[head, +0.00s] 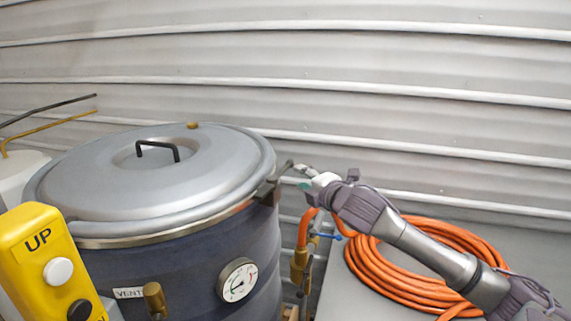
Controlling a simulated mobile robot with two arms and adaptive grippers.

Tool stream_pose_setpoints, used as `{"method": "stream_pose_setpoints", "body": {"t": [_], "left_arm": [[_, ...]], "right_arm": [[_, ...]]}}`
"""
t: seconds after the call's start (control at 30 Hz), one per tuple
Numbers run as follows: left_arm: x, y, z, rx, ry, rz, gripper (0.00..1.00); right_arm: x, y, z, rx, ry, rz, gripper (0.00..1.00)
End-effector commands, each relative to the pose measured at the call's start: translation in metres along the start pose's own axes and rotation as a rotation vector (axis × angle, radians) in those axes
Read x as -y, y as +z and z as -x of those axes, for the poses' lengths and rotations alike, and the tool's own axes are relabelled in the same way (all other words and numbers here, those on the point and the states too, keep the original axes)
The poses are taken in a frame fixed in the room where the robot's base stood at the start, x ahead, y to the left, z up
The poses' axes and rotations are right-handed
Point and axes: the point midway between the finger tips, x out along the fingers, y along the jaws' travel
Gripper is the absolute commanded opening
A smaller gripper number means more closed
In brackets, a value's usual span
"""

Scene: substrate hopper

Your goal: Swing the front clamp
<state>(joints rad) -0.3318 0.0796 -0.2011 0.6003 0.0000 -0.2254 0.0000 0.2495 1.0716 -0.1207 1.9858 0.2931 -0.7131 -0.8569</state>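A dark blue drum-shaped hopper (185,272) stands at the left with a round grey lid (95,185) on it. The lid lies flat and has a black handle (158,146) on top. A small metal clamp (271,192) shows at the right side of the lid's rim. My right gripper (290,170) comes in from the right, its tip close beside this clamp. Its fingers are small and partly merge with the clamp, so I cannot tell whether they touch it or are open or shut. My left gripper is not in view.
A yellow control box (36,262) marked UP stands at the front left. A dial gauge (238,280) and a brass valve (154,298) are on the hopper's front. A coiled orange hose (400,280) lies on a grey surface under my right arm. A corrugated wall (330,60) closes the back.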

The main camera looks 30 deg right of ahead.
Motion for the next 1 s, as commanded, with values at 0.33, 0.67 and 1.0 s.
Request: {"method": "stream_pose_setpoints", "body": {"t": [0.33, 0.67, 1.0], "left_arm": [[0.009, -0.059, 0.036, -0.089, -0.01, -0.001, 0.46], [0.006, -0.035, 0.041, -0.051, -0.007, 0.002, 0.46], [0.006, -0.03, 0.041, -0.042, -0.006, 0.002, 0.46]], "right_arm": [[-0.004, -0.002, -0.068, -0.002, 0.0, -0.003, 0.39], [0.0, -0.002, -0.09, -0.002, 0.0, 0.001, 0.39], [0.0, -0.002, -0.091, -0.002, -0.001, 0.001, 0.23]]}}
